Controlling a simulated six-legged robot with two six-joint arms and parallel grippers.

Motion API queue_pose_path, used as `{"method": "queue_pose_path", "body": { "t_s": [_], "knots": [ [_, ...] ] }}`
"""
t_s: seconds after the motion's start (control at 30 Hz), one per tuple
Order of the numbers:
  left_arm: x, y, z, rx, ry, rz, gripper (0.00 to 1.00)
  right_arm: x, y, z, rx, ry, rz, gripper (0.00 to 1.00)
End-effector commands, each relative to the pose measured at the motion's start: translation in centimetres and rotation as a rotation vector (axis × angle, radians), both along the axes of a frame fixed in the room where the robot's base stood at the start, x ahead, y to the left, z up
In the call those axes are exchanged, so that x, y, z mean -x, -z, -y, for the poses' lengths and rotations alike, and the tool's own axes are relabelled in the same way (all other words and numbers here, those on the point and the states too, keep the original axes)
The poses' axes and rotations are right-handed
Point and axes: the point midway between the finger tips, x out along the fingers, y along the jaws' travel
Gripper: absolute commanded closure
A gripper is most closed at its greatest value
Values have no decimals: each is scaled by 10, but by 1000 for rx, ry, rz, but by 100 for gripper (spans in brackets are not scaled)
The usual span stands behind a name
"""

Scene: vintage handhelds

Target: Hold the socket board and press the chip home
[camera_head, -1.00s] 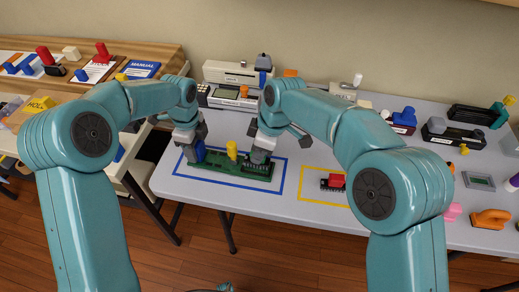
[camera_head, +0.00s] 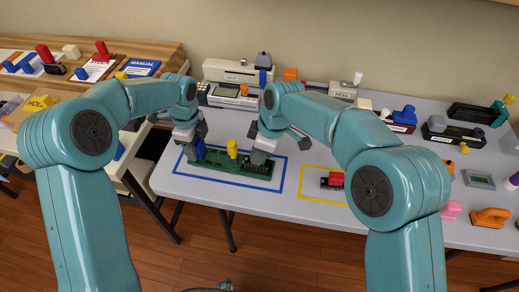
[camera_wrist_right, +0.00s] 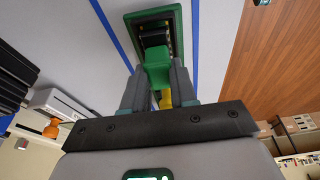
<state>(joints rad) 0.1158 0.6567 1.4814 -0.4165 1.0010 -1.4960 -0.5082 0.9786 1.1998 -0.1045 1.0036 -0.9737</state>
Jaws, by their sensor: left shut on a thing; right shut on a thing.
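The green socket board (camera_head: 222,170) lies inside the blue outline on the table. My right gripper (camera_head: 260,155) is low over the board's right part. In the right wrist view, its fingers (camera_wrist_right: 158,88) are shut on a green block (camera_wrist_right: 157,70). Just beyond that block is a green-rimmed dark slot (camera_wrist_right: 152,33) with a row of contacts. A yellow knob (camera_head: 232,149) stands on the board between the grippers. I cannot tell whether a chip sits under the green block.
A red and black piece (camera_head: 335,179) lies inside the yellow outline to the right, close to my right arm. A printer-like machine (camera_head: 232,78) stands at the back. An orange-handled tool (camera_head: 490,217) and a grey device (camera_head: 479,178) lie at the far right.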

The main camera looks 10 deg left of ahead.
Motion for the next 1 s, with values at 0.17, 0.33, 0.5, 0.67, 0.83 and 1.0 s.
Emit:
{"method": "queue_pose_path", "body": {
  "t_s": [0.17,0.33,0.5,0.67,0.83,1.0],
  "knots": [
    [3,6,1,2,3,-15,100,0,6,0,1,0,-1,100],
    [3,6,1,2,3,-15,100,0,10,0,1,-1,-2,70],
    [3,6,1,2,3,-15,100,0,9,0,1,0,-1,44],
    [3,6,1,2,3,-15,100,0,9,0,1,0,-1,44],
    [3,6,1,2,3,-15,100,0,-3,3,-1,1,2,44],
    [3,6,1,2,3,-14,100,1,-39,12,-2,0,4,44]
  ]
}}
